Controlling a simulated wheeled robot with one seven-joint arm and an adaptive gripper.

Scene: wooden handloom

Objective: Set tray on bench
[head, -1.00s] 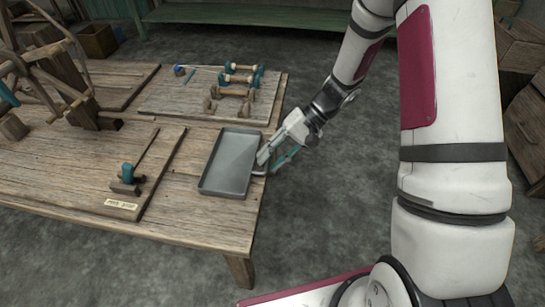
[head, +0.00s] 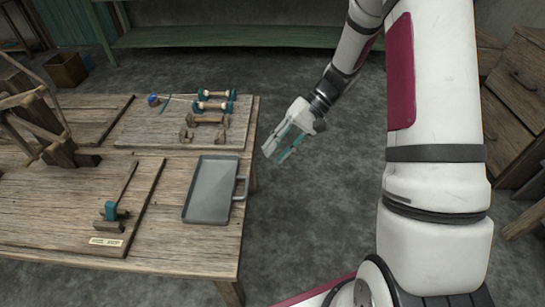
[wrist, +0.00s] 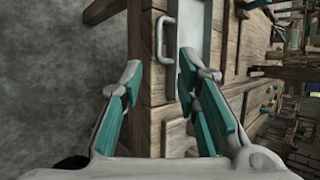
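The grey metal tray (head: 211,190) lies flat on the wooden bench (head: 170,250), near the bench's right edge. Its handle (head: 241,188) points right, out toward the edge. In the wrist view the tray (wrist: 192,30) and its handle (wrist: 161,38) show ahead, beyond the fingertips. My gripper (head: 273,152) is off the right side of the bench, apart from the tray and handle. In the wrist view my gripper (wrist: 158,72) has its two teal-padded fingers spread wide with nothing between them.
Spools (head: 214,106) lie on a board behind the tray. A wooden rail with a teal-topped piece (head: 111,211) and a small label (head: 105,241) lie to its left. A loom frame (head: 40,125) stands at far left.

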